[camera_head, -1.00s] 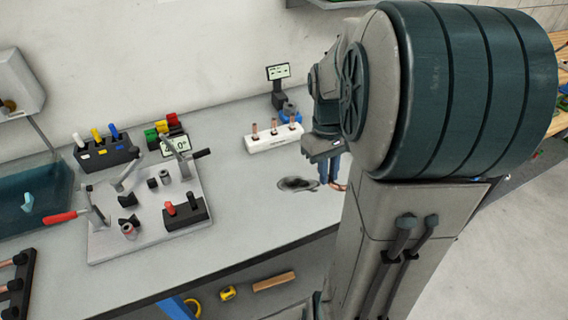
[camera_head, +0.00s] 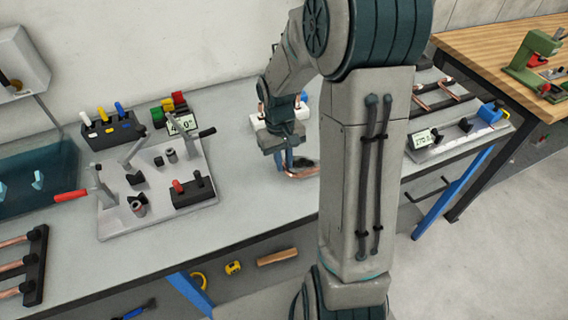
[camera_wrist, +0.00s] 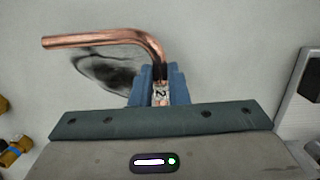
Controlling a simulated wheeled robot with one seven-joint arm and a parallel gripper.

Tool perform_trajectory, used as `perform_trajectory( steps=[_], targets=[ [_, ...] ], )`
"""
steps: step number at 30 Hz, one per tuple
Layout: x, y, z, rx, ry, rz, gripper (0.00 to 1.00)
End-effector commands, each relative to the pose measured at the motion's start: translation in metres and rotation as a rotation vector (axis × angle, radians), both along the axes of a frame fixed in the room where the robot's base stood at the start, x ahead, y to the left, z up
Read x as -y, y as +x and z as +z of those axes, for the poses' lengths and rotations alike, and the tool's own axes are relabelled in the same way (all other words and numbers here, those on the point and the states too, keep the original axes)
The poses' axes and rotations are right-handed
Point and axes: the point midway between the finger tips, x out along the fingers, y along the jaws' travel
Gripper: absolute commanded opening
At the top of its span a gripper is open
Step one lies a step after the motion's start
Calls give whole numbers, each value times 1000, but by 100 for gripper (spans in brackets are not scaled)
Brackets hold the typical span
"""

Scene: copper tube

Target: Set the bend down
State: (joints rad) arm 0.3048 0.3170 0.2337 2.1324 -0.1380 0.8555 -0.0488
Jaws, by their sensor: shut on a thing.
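The bend is a copper tube (camera_wrist: 105,38) with one curved corner; in the wrist view its long leg points left and its short leg runs down between my fingers. My gripper (camera_wrist: 162,85) has blue fingers and is shut on the bend. In the head view my gripper (camera_head: 287,162) is low over the grey bench (camera_head: 265,205), and the bend (camera_head: 302,173) shows just beside the fingers. I cannot tell whether the bend touches the bench.
A metal fixture plate (camera_head: 160,210) with clamps and a red handle stands left. A white block (camera_head: 262,128) is partly hidden behind my gripper. A grey device with a display (camera_head: 455,140) and a tube rack (camera_head: 440,95) are at right. Bench space left of my gripper is clear.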

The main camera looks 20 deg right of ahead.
Motion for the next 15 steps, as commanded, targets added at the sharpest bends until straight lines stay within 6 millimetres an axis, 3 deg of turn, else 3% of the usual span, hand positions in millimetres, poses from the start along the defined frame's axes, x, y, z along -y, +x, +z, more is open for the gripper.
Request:
perform_trajectory(
  steps=[5, 15],
  targets=[
    [0, 0, -19, -2, 0, 0, 0],
    [0, 0, -24, 0, 0, 0, 0]
  ],
)
